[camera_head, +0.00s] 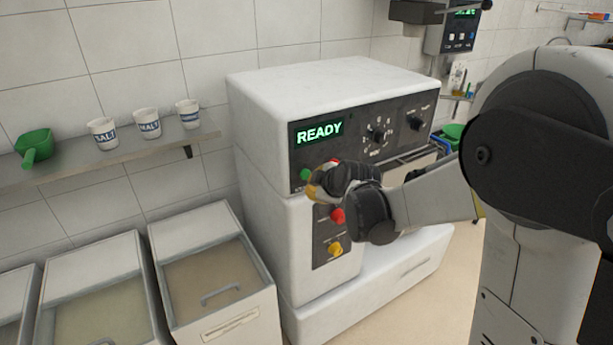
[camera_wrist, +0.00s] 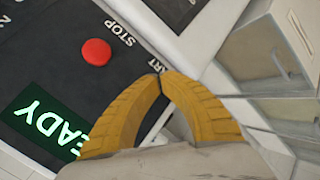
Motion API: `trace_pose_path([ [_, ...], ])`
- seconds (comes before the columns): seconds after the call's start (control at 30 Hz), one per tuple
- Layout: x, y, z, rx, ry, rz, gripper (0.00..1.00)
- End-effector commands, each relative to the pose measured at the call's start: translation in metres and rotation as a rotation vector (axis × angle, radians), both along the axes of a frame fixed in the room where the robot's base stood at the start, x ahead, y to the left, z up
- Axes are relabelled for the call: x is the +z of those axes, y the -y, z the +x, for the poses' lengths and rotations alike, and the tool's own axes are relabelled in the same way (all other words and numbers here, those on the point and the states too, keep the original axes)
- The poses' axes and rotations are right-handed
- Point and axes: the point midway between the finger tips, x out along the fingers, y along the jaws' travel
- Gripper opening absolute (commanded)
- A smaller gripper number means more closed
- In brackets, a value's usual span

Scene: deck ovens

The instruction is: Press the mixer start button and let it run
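The white mixer (camera_head: 320,85) stands against the tiled wall, with a dark control panel and a display (camera_head: 319,132) reading READY in green. A green button (camera_head: 305,174) shows at the panel's lower left, just beside my gripper (camera_head: 316,188). My gripper's yellow fingers (camera_wrist: 161,77) meet at their tips, with nothing between them. In the wrist view they cover part of the START label, and the green button is hidden there. Whether the fingertips touch the panel, I cannot tell.
A yellow button (camera_head: 335,249) sits below the red one. Knobs (camera_head: 377,134) are at the panel's right. Bins (camera_head: 215,275) stand at left, under a shelf (camera_head: 100,158) with labelled cups and a green scoop (camera_head: 36,147).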

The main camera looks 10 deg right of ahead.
Motion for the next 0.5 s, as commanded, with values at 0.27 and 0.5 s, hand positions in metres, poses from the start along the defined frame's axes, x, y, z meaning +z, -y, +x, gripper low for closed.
trace_pose_path([
  [0.27,0.0000,-0.0001,0.0002,0.000,0.000,0.000,0.00],
  [0.5,-0.0001,-0.0025,0.0069,0.001,0.000,0.001,0.00],
])
